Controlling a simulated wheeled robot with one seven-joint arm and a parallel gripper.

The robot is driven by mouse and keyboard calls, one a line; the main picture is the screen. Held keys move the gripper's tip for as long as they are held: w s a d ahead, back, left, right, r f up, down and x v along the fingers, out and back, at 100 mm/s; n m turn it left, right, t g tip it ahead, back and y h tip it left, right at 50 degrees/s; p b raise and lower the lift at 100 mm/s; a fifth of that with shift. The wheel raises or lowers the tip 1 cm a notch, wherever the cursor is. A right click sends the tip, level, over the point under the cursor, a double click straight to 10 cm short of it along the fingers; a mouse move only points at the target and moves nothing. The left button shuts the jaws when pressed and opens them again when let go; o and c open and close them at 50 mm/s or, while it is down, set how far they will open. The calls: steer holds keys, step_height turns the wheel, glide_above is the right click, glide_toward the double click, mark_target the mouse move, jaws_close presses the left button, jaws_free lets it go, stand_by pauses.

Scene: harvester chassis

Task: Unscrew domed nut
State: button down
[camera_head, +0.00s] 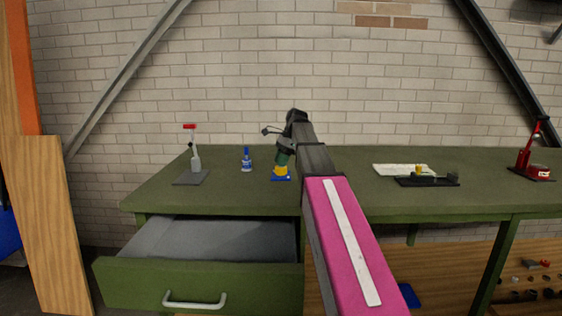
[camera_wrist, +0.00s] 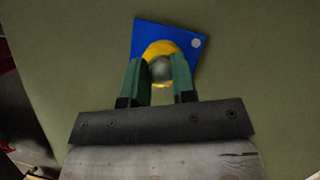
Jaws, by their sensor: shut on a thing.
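The domed nut (camera_wrist: 160,69) is a grey rounded piece on a yellow round body, which stands on a blue square plate (camera_wrist: 146,36). In the head view the yellow body (camera_head: 280,171) and the blue plate (camera_head: 281,178) sit on the green workbench. My gripper (camera_wrist: 160,80) has its green fingers on either side of the domed nut and is shut on it. In the head view my gripper (camera_head: 283,158) is right above the yellow body, and the nut is hidden there.
On the green workbench (camera_head: 350,200), a blue-and-white bottle (camera_head: 247,161) and a red-handled tool on a grey plate (camera_head: 192,177) stand left. A black tray (camera_head: 427,181), a white sheet (camera_head: 402,169) and a red press (camera_head: 533,165) are right. A drawer (camera_head: 200,280) is open in front.

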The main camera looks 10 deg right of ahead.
steer(key=c, duration=1.1)
jaws_free()
steer(key=m+t, duration=0.1)
steer(key=m, duration=0.1)
steer(key=shift+s+m, duration=0.1)
steer(key=shift+m, duration=0.3)
steer(key=shift+m+t, duration=0.5)
steer(key=shift+m, duration=0.7)
steer(key=shift+m+t+h, duration=0.3)
steer(key=shift+m+t, duration=0.1)
steer(key=shift+m, duration=0.7)
steer(key=m+t, duration=0.1)
steer(key=m, duration=0.1)
steer(key=shift+m+h, duration=0.3)
steer(key=shift+m, duration=0.1)
